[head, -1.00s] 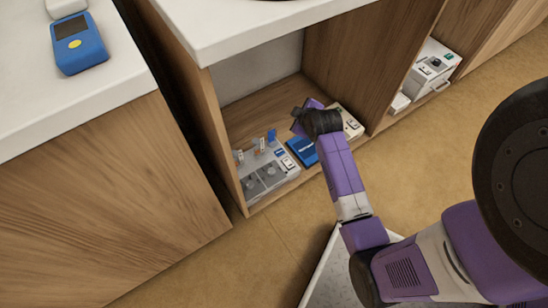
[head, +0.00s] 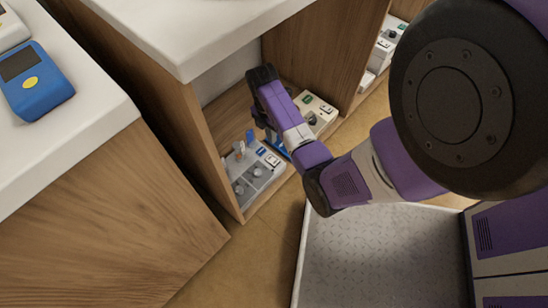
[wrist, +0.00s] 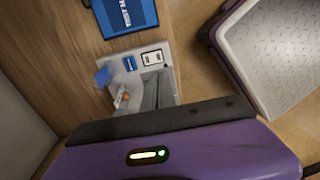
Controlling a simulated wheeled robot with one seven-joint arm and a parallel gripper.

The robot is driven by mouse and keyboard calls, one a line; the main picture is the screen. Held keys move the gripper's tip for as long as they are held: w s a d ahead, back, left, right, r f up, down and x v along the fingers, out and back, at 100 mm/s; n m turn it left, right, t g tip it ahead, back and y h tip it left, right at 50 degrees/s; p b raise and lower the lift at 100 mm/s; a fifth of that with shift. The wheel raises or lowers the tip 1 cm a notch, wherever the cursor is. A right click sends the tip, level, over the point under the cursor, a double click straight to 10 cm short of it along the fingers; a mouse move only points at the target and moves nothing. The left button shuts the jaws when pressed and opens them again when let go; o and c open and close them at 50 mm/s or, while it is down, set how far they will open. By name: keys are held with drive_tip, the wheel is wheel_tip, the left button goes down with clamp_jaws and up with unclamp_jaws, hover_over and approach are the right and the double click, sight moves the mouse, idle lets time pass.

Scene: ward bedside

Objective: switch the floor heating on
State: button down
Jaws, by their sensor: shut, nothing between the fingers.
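A grey unit (head: 256,176) stands on the floor of the open cabinet bay, with small knobs, a blue tag (head: 250,136) and a light switch plate on its top. In the wrist view the unit (wrist: 158,84) shows a pale rocker switch (wrist: 152,58) beside a blue label (wrist: 130,64); its lettering is too small to read. A beige box with switches (head: 318,112) stands further right in the bay. I cannot tell which one is the floor heating's. My gripper (head: 262,122) is shut and empty, above the bay floor near the grey unit, partly hidden by my arm.
The bay has wooden side walls and a white counter (head: 185,62) overhead. A blue handheld device (head: 37,85) lies on the left counter. A white switch box (head: 384,50) stands in the bay further right.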

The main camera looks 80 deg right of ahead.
sight(276, 163)
drive_tip(key=f+b, duration=0.2)
drive_tip(key=f, duration=0.2)
drive_tip(key=s+f+b, duration=0.1)
drive_tip(key=f+b, duration=0.2)
drive_tip(key=f, duration=0.2)
drive_tip(key=a+f+b, duration=0.1)
drive_tip(key=f+b, duration=0.2)
drive_tip(key=f, duration=0.2)
drive_tip(key=shift+s, duration=0.3)
drive_tip(key=shift+p, duration=0.35)
drive_tip(key=shift+f, duration=0.1)
drive_tip(key=shift+w+d+r, duration=0.3)
drive_tip(key=shift+w+d, duration=0.1)
drive_tip(key=shift+w, duration=0.2)
